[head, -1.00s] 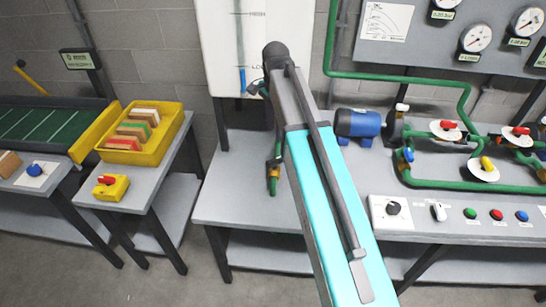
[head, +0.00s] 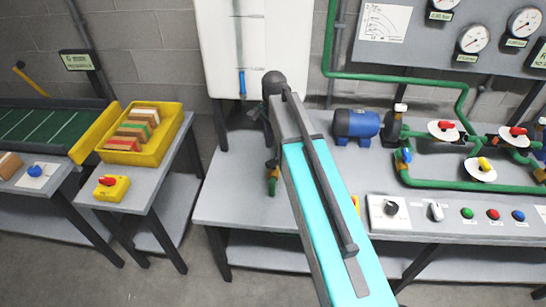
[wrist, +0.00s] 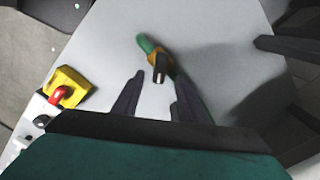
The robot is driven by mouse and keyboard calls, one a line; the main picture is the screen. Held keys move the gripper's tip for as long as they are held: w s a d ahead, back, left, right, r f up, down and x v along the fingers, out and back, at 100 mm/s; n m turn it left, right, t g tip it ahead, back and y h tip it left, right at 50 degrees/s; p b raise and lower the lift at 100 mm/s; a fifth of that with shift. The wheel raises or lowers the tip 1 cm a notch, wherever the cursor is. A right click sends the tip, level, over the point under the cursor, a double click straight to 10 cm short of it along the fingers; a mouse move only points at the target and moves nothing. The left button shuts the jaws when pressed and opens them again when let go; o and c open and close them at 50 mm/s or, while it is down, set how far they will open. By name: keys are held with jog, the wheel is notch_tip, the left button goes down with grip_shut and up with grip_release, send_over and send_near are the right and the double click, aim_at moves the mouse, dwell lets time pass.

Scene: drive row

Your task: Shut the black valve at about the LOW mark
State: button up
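The black valve (wrist: 160,68) has a dark lever on a brass-yellow body joined to green pipe. My gripper (wrist: 159,78) is open above the table. Its two dark fingers stand apart on either side of the lever's near end, and no grip on it shows.
A yellow box with a red knob (wrist: 68,88) sits at the table's edge in the wrist view. Right of my arm stand a blue motor (head: 356,123), green pipes with coloured valves, and a control panel (head: 410,225). The grey tabletop (head: 230,195) around the valve is mostly clear.

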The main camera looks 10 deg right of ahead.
aim_at(274, 160)
jog(key=shift+f+p, duration=0.6)
jog(key=shift+f, duration=2.5)
grip_shut()
jog(key=shift+m, duration=0.4)
jog(key=m, duration=0.3)
jog(key=shift+m, duration=2)
